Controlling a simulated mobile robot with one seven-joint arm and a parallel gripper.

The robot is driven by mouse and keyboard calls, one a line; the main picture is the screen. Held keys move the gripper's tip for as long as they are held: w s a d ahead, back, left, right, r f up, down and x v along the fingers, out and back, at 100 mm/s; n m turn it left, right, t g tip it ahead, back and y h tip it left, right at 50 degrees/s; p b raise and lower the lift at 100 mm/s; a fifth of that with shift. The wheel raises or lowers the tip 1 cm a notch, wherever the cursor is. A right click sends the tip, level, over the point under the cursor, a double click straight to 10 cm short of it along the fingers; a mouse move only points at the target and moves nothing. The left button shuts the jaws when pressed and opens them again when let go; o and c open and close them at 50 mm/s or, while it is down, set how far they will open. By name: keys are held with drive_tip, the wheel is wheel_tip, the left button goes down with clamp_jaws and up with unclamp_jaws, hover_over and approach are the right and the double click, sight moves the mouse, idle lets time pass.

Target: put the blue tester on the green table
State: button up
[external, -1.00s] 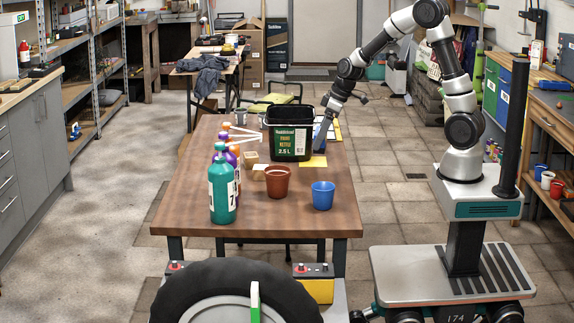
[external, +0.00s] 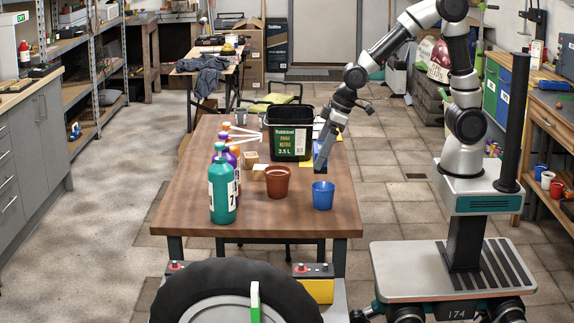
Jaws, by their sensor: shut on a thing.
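My gripper (external: 322,165) is over the right part of the brown wooden table, pointing down, between the black paint kettle and the blue cup. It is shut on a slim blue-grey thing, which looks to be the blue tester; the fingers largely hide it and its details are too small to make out. Its lower end looks a little above the tabletop, but I cannot tell the exact gap. I cannot make out a green table in this view.
The black paint kettle (external: 290,135), a terracotta pot (external: 278,182) and a blue cup (external: 323,196) stand close to my gripper. Several bottles, including a teal one (external: 222,190), stand at the left. The wooden table's (external: 180,205) front left corner is clear.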

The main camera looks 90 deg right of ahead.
sight(320, 148)
drive_tip(key=p+v, duration=0.1)
drive_tip(key=p, duration=0.1)
drive_tip(key=p+v, duration=0.1)
drive_tip(key=p, duration=0.2)
drive_tip(key=p+v, duration=0.2)
drive_tip(key=shift+w+a+r+p, duration=0.2)
drive_tip(key=shift+w+a+p, duration=0.1)
drive_tip(key=shift+w+p, duration=0.1)
drive_tip(key=p, duration=0.1)
drive_tip(key=r+p, duration=0.1)
drive_tip(key=p, duration=0.1)
drive_tip(key=shift+s+d, duration=0.2)
drive_tip(key=shift+s, duration=0.2)
drive_tip(key=shift+s+d+p, duration=0.2)
drive_tip(key=shift+d+p, duration=0.05)
drive_tip(key=shift+p, duration=0.5)
drive_tip(key=shift+f, duration=0.15)
